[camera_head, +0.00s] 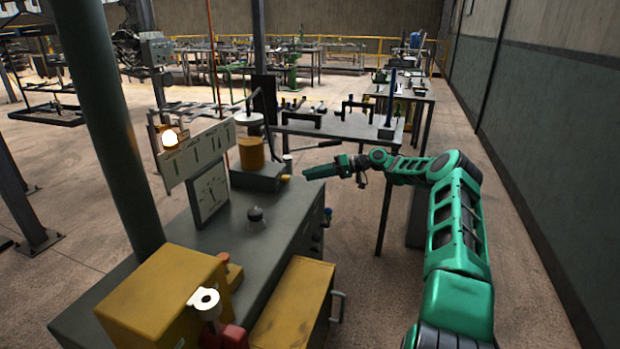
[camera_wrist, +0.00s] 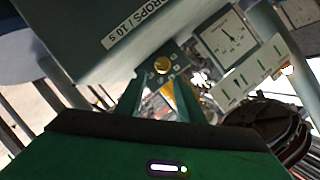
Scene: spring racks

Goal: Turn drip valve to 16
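A small round brass knob (camera_wrist: 162,65), which looks like the drip valve, sits on a dark plate with small markings around it. It is beside a grey housing (camera_wrist: 85,35) labelled "DROPS / 10 s". The markings are too small to read. In the wrist view my gripper (camera_wrist: 158,85) has its two green fingers apart, with the knob showing beyond and between their tips. I cannot tell if they touch it. In the head view my gripper (camera_head: 308,172) reaches left toward the grey box (camera_head: 258,177) under an amber-filled jar (camera_head: 251,152). The knob's setting is not legible.
A white dial panel (camera_head: 209,193) and a slotted gauge panel (camera_head: 197,153) stand on the grey bench (camera_head: 285,225). A yellow box (camera_head: 165,290) and an open yellow drawer (camera_head: 295,305) are at the front. Clear floor (camera_head: 375,290) lies right of the bench.

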